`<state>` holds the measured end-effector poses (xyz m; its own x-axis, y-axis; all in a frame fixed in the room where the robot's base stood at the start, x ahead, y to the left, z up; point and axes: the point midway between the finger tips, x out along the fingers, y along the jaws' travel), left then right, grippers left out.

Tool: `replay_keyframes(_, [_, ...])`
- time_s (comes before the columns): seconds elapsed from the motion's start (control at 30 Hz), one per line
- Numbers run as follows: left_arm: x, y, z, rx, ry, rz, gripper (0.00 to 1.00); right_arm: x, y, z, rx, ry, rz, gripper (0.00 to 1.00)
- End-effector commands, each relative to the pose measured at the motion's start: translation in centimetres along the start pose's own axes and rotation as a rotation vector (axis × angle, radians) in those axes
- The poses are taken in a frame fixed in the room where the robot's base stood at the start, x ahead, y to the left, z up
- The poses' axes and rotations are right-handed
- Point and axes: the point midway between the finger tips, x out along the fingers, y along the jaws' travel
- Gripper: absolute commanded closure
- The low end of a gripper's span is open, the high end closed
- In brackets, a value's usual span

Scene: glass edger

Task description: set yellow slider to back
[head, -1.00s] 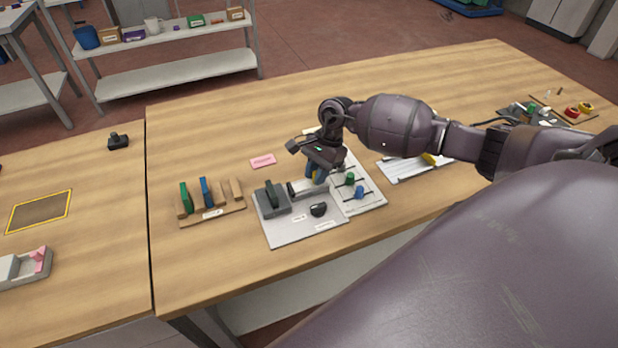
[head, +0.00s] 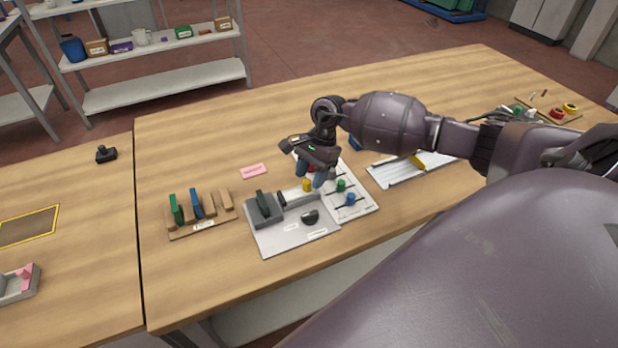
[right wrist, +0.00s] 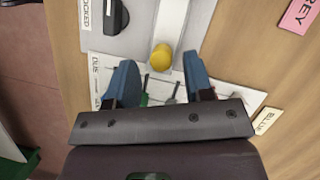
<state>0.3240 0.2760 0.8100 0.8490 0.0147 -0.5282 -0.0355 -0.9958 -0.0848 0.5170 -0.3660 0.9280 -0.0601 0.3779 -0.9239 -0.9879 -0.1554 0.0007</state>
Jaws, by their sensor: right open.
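The yellow slider knob (head: 307,186) is at the left edge of the white slider panel (head: 358,208), beside a grey plate. Green (head: 341,185) and blue (head: 350,199) knobs sit on the same panel. My right gripper (head: 311,178) is open and empty, just above and behind the yellow knob. In the right wrist view the yellow knob (right wrist: 160,57) shows ahead of the gap between the blue fingertips (right wrist: 160,68), apart from both. The gripper hides part of the panel's back. My left gripper is not in view.
A grey plate (head: 285,238) with a dark knob (head: 310,217) and a grey block adjoins the panel. A wooden rack (head: 215,223) with green and blue pieces stands left. A pink label (head: 254,171) lies behind. A white tray (head: 395,177) is at right.

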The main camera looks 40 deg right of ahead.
Motion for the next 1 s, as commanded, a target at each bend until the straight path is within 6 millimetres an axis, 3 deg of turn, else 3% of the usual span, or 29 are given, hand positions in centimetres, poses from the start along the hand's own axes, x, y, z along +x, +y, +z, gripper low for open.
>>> replay_keyframes(0.3, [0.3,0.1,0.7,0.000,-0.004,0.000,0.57,-5.9,0.0,-0.1,0.000,0.004,-0.001,0.53])
replay_keyframes(0.5, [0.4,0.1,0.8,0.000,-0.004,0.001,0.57,-8.1,0.0,-0.1,0.002,0.002,0.001,0.53])
replay_keyframes(1.0, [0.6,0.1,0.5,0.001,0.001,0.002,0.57,-8.8,0.0,0.0,0.001,0.001,0.001,0.53])
